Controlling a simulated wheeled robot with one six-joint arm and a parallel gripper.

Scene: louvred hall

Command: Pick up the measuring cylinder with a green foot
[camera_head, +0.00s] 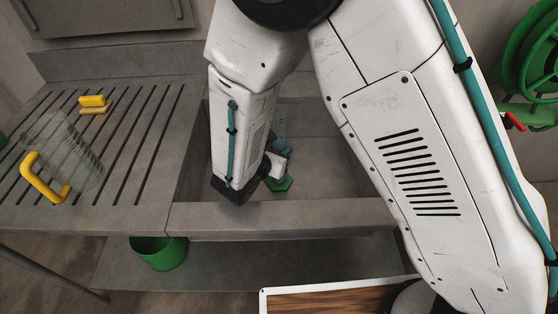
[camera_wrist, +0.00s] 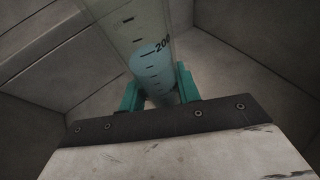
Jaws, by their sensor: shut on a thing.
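The measuring cylinder (camera_wrist: 140,35) is clear, with dark graduation marks, a "200" label and a bluish tint in its lower part. In the wrist view it passes between the two teal fingers of my gripper (camera_wrist: 160,88), which is shut on it. In the head view my gripper (camera_head: 281,148) is down in the sink basin, mostly hidden behind my own arm. The cylinder's green foot (camera_head: 281,184) shows just below it.
The grey sink basin (camera_head: 325,172) has walls around my gripper. A green bucket (camera_head: 160,254) stands below. A green hose reel (camera_head: 532,60) hangs at right.

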